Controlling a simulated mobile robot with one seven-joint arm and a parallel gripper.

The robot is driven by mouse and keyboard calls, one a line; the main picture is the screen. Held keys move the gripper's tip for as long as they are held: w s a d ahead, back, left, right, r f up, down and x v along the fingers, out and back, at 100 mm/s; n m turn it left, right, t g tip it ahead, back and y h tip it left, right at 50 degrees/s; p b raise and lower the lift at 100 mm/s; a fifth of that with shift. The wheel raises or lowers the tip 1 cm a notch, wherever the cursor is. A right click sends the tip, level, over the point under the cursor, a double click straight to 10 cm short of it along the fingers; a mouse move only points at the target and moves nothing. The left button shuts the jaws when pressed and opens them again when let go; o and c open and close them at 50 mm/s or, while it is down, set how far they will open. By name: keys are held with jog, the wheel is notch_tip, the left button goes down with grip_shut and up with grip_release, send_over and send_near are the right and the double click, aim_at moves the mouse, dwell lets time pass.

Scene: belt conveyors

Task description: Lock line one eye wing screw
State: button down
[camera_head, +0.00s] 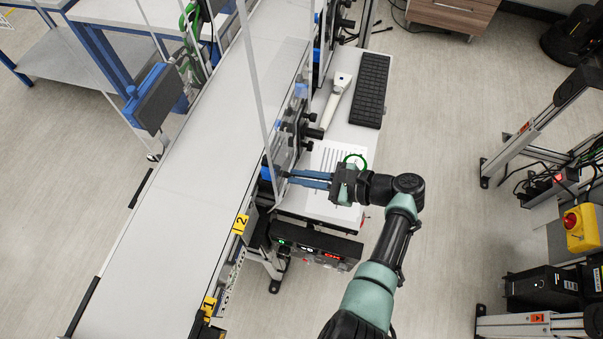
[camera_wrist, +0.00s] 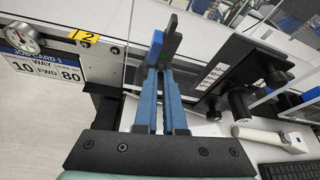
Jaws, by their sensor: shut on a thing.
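My gripper (camera_head: 286,176) reaches left to the near side of the conveyor, its two long blue fingers nearly together. In the wrist view my gripper (camera_wrist: 160,70) is shut at the foot of a small blue block (camera_wrist: 156,46) and an upright dark plate (camera_wrist: 173,36). The blue block also shows in the head view (camera_head: 266,172), at the belt's edge by the fingertips. The eye wing screw is between the fingertips and mostly hidden by them; its angle cannot be told.
The white belt (camera_head: 170,190) runs along the left, with a clear guard panel beside it. Black knobs (camera_wrist: 237,101) and a dark bracket stand right of the fingers. A white handheld scanner (camera_head: 336,98), keyboard (camera_head: 371,90) and paper lie on the side shelf. A control box (camera_head: 315,246) sits below.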

jog(key=shift+w+r+m+g, duration=0.1)
jog(key=shift+m+g, duration=0.5)
jog(key=shift+m, duration=0.1)
jog(key=c, duration=1)
grip_release()
jog(key=shift+a, duration=0.1)
jog(key=b+v, duration=0.3)
jog(key=v, duration=1)
jog(key=shift+f, duration=0.2)
jog(key=shift+w, duration=0.2)
